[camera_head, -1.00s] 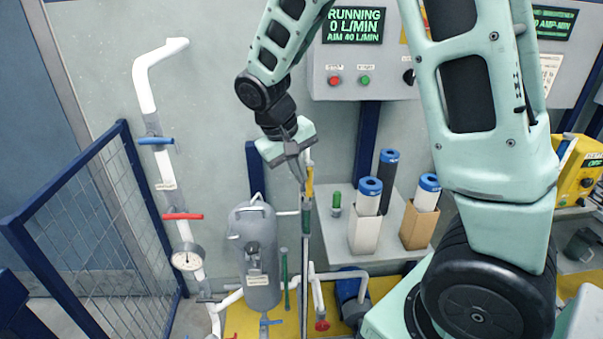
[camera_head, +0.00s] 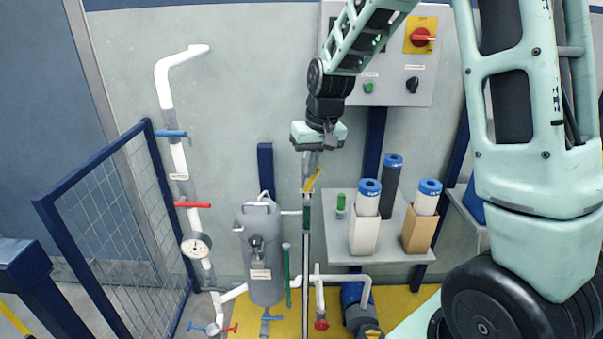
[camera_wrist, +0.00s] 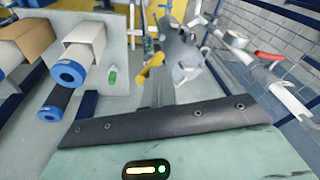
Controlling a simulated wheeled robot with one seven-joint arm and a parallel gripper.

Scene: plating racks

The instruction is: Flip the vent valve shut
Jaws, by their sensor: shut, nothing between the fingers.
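A yellow lever (camera_head: 314,180) sits at the top of a thin upright pipe beside the grey tank (camera_head: 260,250). It slants up to the right. I take it for the vent valve, but I cannot read a label on it. In the wrist view the yellow lever (camera_wrist: 150,70) shows just past my fingers. My gripper (camera_head: 307,180) points down over the pipe top, shut and empty. Its fingers overlap the lever's left side in the head view, and I cannot tell whether they touch it. The fingers (camera_wrist: 160,92) also show in the wrist view.
A left-hand white pipe carries a blue lever (camera_head: 171,133), a red lever (camera_head: 193,205) and a gauge (camera_head: 196,245). A shelf (camera_head: 335,245) on the right holds blue-capped cartridges (camera_head: 368,197). A control box (camera_head: 400,95) hangs above. A mesh fence (camera_head: 120,230) stands left.

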